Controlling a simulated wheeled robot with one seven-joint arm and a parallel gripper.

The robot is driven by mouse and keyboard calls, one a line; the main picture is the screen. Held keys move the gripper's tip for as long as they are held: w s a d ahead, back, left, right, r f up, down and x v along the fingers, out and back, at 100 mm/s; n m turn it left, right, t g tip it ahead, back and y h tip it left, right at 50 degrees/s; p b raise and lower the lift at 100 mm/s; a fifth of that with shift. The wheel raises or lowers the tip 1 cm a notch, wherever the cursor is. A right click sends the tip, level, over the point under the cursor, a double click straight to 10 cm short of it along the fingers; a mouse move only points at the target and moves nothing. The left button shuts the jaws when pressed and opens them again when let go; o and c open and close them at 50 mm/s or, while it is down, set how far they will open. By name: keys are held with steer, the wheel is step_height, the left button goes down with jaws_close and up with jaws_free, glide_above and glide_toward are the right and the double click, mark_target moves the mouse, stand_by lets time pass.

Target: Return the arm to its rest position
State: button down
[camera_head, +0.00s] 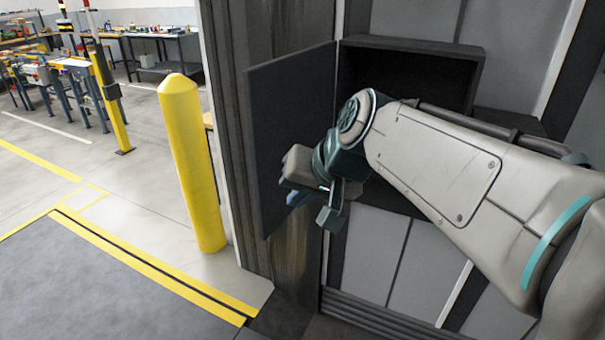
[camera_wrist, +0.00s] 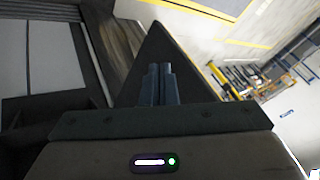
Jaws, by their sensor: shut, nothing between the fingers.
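My arm reaches in from the right in the head view, bent in front of an open dark cabinet. My gripper (camera_head: 299,198) hangs at the left end of the arm, in front of the cabinet's dark open door panel (camera_head: 290,135). In the wrist view my gripper (camera_wrist: 158,72) shows its two fingers side by side, shut and with nothing between them. The dark door panel (camera_wrist: 165,45) stands behind the fingertips there. Whether the gripper touches the panel I cannot tell.
The cabinet (camera_head: 415,43) has a dark, empty-looking interior, partly hidden by my arm. A yellow bollard (camera_head: 190,160) stands left of the door frame. Workbenches (camera_head: 160,50) are far back at the left. The floor (camera_head: 125,190) left of the bollard is clear.

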step_height(320, 180, up, 3)
steer(key=s, duration=0.3)
steer(key=s+d+f+g+h, duration=0.1)
steer(key=s+d+f+h, duration=0.1)
steer(key=s+d+f, duration=0.2)
steer(key=s+d+f+g+h, duration=0.1)
steer(key=s+d+f+h, duration=0.2)
steer(key=d+f, duration=0.6)
step_height(320, 180, down, 4)
steer(key=shift+s+f+g, duration=0.1)
steer(key=shift+s+g, duration=0.2)
steer(key=shift+s, duration=0.15)
